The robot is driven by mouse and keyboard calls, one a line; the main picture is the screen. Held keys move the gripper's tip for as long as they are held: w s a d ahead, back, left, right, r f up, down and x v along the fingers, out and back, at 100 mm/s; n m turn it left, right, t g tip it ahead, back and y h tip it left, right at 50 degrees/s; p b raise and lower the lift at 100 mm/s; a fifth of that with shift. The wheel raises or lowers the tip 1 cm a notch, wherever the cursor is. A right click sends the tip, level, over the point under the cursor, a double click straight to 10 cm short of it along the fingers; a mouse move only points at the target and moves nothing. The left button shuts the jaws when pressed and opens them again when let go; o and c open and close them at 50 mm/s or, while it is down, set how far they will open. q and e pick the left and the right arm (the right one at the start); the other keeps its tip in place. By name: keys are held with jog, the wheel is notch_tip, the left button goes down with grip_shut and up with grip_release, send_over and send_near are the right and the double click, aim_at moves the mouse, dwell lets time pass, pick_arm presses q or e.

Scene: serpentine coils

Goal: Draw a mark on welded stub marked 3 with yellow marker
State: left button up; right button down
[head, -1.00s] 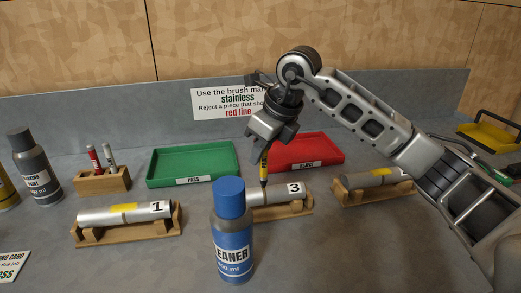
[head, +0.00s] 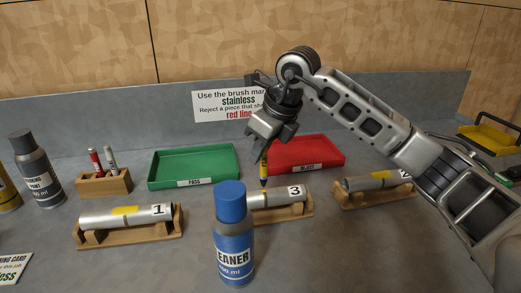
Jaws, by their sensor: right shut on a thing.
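The welded stub marked 3 (head: 276,199) lies on a wooden cradle (head: 299,213) in the middle of the bench. Its left part is hidden behind the blue cleaner can. My right gripper (head: 264,148) is shut on the yellow marker (head: 264,166) and holds it roughly upright, tip down. The marker's tip is at the top of stub 3, left of its number label; I cannot tell whether it touches. No yellow mark shows on the visible part of this stub. My left gripper is not in view.
A blue cleaner can (head: 233,238) stands in front of stub 3. Stub 1 (head: 151,214) and another stub (head: 364,184), both with yellow marks, lie on cradles either side. A green tray (head: 213,183), a red tray (head: 328,167) and a pen holder (head: 117,184) stand behind.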

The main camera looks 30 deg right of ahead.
jog(key=shift+r+p, duration=1.8)
jog(key=shift+r, duration=0.95)
jog(key=shift+f, duration=0.1)
